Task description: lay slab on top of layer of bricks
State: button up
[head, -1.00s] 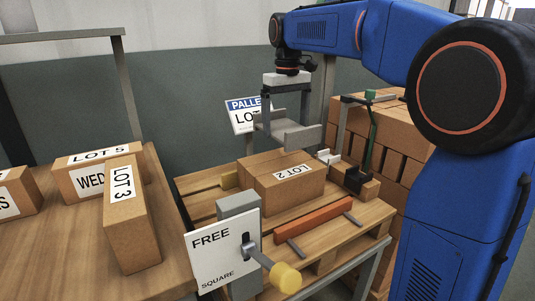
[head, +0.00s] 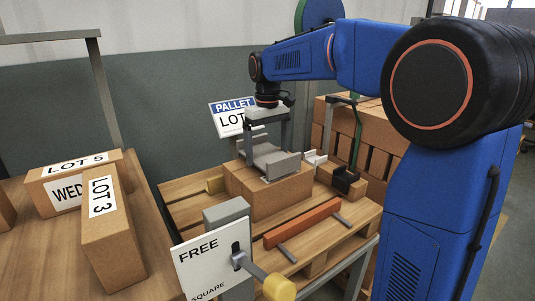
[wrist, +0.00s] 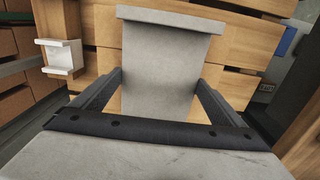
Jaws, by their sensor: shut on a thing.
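My gripper (head: 262,150) is shut on a grey slab-like piece (head: 283,166) with raised edges, over the pallet. In the wrist view, the grey piece (wrist: 160,65) sits between the two dark fingers, its wider raised edge at the far end. Below it, brown cardboard-like blocks (head: 283,196) stand side by side as a layer on the pallet. The piece is at or just above their top; I cannot tell whether it touches. It hides most of the label on top of the blocks.
The wooden pallet (head: 190,217) carries a red-orange bar (head: 302,222), a white bracket (head: 315,158) and a black bracket (head: 346,180). A FREE sign with a yellow-ended lever (head: 279,287) stands in front. Labelled boxes (head: 113,245) are at left; stacked blocks (head: 390,155) stand behind right.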

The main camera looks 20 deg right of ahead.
aim_at(268, 155)
jog(key=shift+f, duration=0.45)
jog(key=shift+f, duration=0.1)
jog(key=o, duration=1.3)
jog(key=shift+c, duration=0.2)
notch_tip(268, 155, up, 12)
